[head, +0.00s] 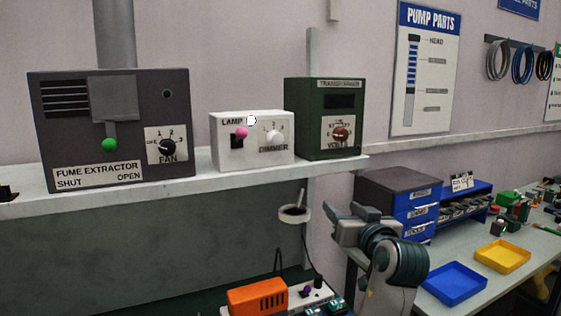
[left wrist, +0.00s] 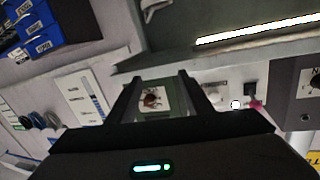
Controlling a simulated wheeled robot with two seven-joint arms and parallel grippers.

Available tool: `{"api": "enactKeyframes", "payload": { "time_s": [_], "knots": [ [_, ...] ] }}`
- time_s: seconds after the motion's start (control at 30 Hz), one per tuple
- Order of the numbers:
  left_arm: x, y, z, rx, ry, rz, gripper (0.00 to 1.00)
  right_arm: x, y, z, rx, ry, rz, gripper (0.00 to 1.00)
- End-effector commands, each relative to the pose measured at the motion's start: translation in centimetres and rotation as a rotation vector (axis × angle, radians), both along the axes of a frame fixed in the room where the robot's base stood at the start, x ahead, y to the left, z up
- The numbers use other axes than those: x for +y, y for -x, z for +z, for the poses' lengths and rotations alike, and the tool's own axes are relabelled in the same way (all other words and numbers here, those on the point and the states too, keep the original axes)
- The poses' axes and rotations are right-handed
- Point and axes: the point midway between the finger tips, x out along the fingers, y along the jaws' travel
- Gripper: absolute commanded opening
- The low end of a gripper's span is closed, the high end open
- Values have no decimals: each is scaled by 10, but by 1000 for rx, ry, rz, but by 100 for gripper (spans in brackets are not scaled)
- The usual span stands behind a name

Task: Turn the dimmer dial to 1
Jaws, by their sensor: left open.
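The dimmer dial (head: 274,137) is a white knob on the right half of a white box (head: 225,161) on the shelf, with numbers around it. I cannot tell which number it points at. It also shows in the left wrist view (left wrist: 214,97), just right of the fingers. My left gripper (head: 352,222) is below and right of the dial in the head view, apart from it. In the left wrist view its two fingers (left wrist: 160,92) are open and empty, with the transformer's brown dial (left wrist: 152,100) seen between them. My right gripper is not in view.
A pink-tipped lamp switch (head: 240,134) is left of the dimmer. The grey fume extractor (head: 90,130) stands further left and the green transformer (head: 308,115) close on the right. Below are an orange device (head: 257,297) and a small ring holder (head: 295,213).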

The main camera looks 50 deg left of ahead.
Motion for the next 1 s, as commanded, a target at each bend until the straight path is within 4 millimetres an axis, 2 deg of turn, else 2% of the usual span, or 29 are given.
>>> {"api": "enactKeyframes", "payload": {
  "time_s": [0.03, 0.1, 0.2, 0.3, 0.47, 1.0],
  "knots": [
    [5, 11, 34, -66, 8, 43, 46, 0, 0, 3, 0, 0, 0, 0],
    [12, 28, 67, -137, 21, 103, 46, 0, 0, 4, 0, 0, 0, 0],
    [20, 50, 102, -220, 39, 172, 46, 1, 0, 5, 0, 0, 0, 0],
    [24, 67, 123, -273, 55, 219, 46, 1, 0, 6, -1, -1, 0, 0],
    [27, 78, 136, -309, 67, 250, 46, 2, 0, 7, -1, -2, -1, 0],
    [25, 79, 137, -310, 66, 250, 46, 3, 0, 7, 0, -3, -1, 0]
  ]
}}
